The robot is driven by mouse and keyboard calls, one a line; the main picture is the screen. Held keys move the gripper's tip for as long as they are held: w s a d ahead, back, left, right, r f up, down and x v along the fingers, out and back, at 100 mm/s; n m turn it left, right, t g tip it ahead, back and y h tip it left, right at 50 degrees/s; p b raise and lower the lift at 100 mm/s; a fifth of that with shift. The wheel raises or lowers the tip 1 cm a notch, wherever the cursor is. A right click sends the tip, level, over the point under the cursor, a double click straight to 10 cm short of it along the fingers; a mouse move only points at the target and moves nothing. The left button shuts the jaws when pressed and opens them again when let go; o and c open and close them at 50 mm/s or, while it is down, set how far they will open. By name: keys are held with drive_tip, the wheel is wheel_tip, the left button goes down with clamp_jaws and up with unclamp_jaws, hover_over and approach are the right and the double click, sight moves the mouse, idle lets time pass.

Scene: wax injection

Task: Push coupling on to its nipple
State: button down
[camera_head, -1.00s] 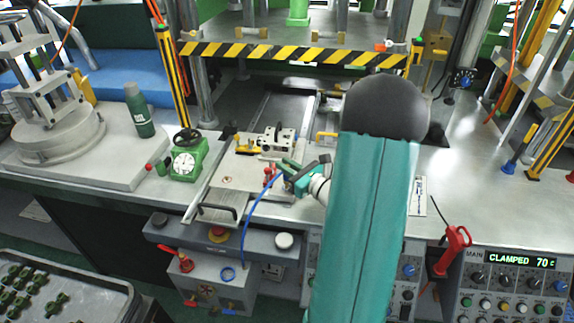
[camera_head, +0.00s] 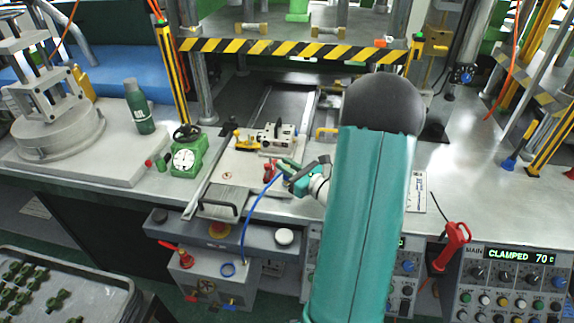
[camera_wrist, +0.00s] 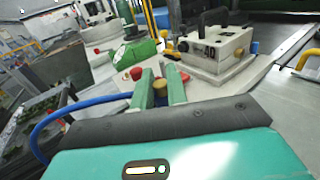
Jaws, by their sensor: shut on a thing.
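My gripper (camera_head: 282,168) is in the middle of the bench, in front of the pale metal die block (camera_head: 279,138). In the wrist view its two teal fingers (camera_wrist: 160,88) are shut on a small brass-coloured piece, which looks like the coupling (camera_wrist: 160,87). A blue hose (camera_head: 245,205) runs from the gripper down to the grey box under the bench edge; it also curves at left in the wrist view (camera_wrist: 50,122). The die block (camera_wrist: 213,50) stands beyond the fingertips, apart from them. A brass fitting (camera_wrist: 255,47) is on its side; I cannot tell if it is the nipple.
Red parts (camera_head: 268,171) stand close beside my fingers. A green dial gauge (camera_head: 187,158) is to the left. A black-handled plate (camera_head: 222,203) lies at the front edge. A striped bar (camera_head: 290,51) crosses behind the block.

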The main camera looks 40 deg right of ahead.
drive_tip(key=shift+f, duration=0.35)
drive_tip(key=c, duration=1.3)
unclamp_jaws()
drive_tip(key=s, duration=0.9)
drive_tip(key=s+d, duration=0.1)
drive_tip(key=s, duration=0.3)
drive_tip(key=shift+s, duration=0.4)
